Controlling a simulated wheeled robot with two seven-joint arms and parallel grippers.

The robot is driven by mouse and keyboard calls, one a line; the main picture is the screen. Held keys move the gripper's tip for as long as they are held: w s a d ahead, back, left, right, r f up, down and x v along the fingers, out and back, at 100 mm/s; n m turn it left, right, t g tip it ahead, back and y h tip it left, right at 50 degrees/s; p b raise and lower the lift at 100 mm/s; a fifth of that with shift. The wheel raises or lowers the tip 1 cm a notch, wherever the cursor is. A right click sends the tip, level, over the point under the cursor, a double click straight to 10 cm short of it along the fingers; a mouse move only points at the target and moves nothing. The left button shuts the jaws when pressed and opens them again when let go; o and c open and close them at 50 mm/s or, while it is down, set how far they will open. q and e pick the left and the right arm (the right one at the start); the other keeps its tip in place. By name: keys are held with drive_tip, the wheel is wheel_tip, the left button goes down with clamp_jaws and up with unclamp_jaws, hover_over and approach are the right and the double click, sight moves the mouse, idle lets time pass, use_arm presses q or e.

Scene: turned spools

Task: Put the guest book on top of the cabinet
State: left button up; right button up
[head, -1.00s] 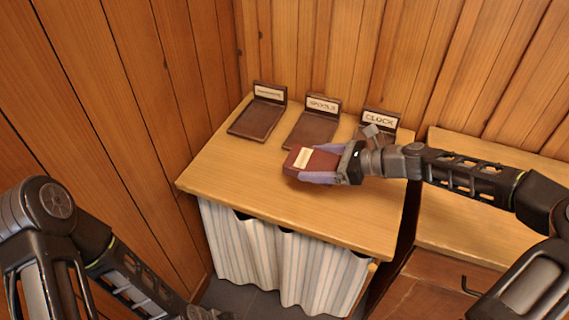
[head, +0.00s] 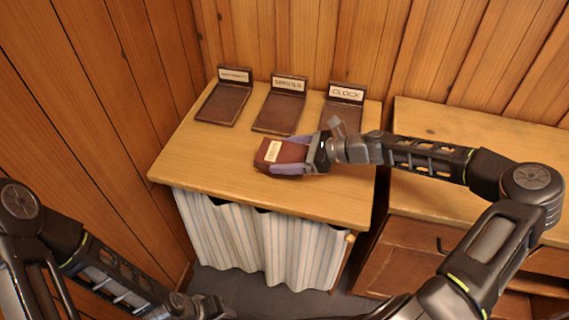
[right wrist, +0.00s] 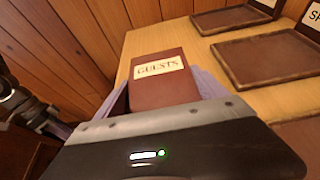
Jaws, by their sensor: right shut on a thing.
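The guest book (head: 264,159) is a dark red book with a cream label; the label reads GUESTS in the right wrist view (right wrist: 160,95). My right gripper (head: 288,161) is shut on it, one purple finger on each side. The book is over the front middle of a curtained wooden cabinet's top (head: 215,165); I cannot tell whether it touches the wood. My left gripper (head: 205,307) is low at the bottom of the head view, away from the cabinet, and its jaws are not clear.
Three brown trays with upright labels stand along the back: a left one (head: 222,104) with unreadable label, a middle one (head: 279,113), and one marked CLOCK (head: 338,117). A lower wooden unit (head: 450,130) with drawers stands right. The top's front left is bare.

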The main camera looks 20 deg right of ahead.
drive_tip(key=shift+f, duration=2.05)
drive_tip(key=shift+f, duration=0.1)
drive_tip(key=o, duration=1.6)
drive_tip(key=shift+c, duration=0.2)
drive_tip(key=shift+s+d, duration=0.1)
drive_tip(key=v, duration=1.1)
drive_tip(key=shift+s+d+r, duration=0.2)
drive_tip(key=shift+d+r, duration=0.05)
drive_tip(key=shift+r, duration=0.05)
